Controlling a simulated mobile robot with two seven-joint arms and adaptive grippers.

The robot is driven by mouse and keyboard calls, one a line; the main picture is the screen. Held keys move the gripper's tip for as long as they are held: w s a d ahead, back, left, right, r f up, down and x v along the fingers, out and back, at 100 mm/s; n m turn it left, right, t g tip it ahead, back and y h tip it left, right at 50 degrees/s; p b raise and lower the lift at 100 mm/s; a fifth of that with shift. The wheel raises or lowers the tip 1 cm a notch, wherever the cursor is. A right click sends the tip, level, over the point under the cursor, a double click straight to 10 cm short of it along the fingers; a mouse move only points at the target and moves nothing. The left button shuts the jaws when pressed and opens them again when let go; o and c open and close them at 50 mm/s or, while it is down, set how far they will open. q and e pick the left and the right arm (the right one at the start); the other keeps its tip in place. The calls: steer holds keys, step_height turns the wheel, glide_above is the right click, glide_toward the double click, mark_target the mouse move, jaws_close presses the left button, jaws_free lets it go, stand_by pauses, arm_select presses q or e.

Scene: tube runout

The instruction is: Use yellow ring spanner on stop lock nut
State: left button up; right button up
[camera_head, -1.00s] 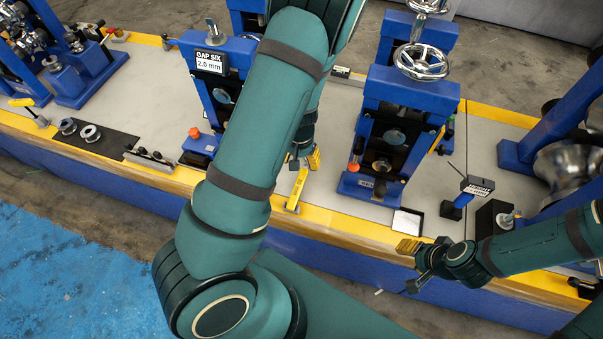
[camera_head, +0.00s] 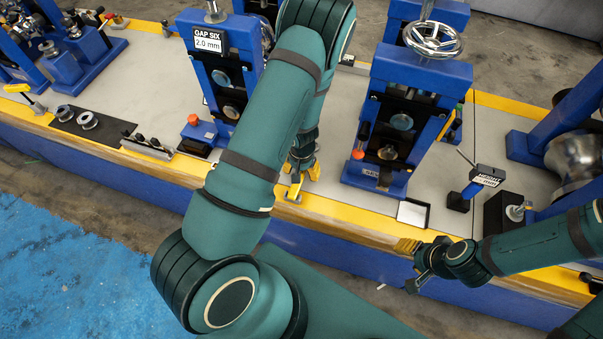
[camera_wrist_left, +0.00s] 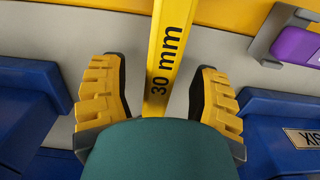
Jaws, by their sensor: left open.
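The yellow ring spanner (camera_head: 294,188) lies on the pale bench top by its yellow front edge, mostly hidden by my left arm in the head view. In the left wrist view its bar (camera_wrist_left: 158,50), marked "30 mm", runs between the fingers. My left gripper (camera_head: 302,166) is low over the spanner. In the wrist view (camera_wrist_left: 157,100) its fingers are open on either side of the bar, with gaps on both sides. My right gripper (camera_head: 412,266) is at the bench's front edge, away from the spanner; its opening is unclear. I cannot make out the stop lock nut.
Blue roller stands flank my left gripper: one labelled "GAP SIX 2.0 mm" (camera_head: 208,42) at left, one with a handwheel (camera_head: 432,40) at right. A height gauge (camera_head: 487,176) stands farther right. A purple object (camera_wrist_left: 298,46) shows in the wrist view.

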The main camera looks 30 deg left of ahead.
arm_select(q)
steer(key=shift+f, duration=0.35)
steer(key=shift+c, duration=0.2)
jaws_close()
step_height(320, 180, up, 10)
steer(key=p, duration=0.3)
steer(key=shift+r, duration=0.1)
